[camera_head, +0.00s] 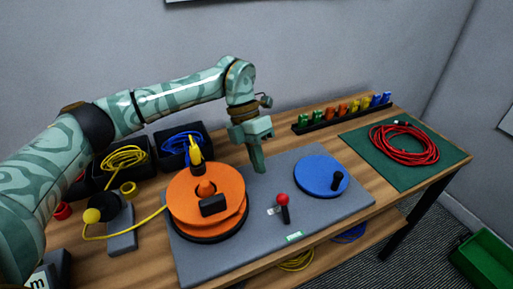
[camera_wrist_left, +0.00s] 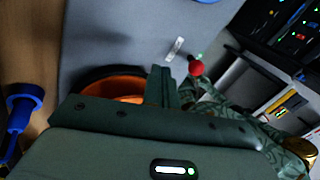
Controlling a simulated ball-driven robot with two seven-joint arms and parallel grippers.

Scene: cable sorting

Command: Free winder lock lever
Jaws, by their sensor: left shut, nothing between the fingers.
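The lock lever is a short dark stick with a red knob (camera_head: 283,199), standing on the grey base plate (camera_head: 330,215) between the orange winder drum (camera_head: 180,190) and the blue crank disc (camera_head: 315,176). Its red knob (camera_wrist_left: 196,68) also shows in the left wrist view. My left gripper (camera_head: 259,168) points down over the plate, behind and left of the lever. Its fingers (camera_wrist_left: 161,86) are shut and empty, apart from the knob. A yellow cable (camera_head: 140,228) runs from the drum to the left. My right gripper is not in view.
Black bins with yellow cable (camera_head: 124,158) and blue cable (camera_head: 183,143) stand behind the drum. A rack of coloured clips (camera_head: 343,112) is at the back. A red cable coil (camera_head: 404,144) lies on a green mat (camera_head: 405,180). The plate's front right is clear.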

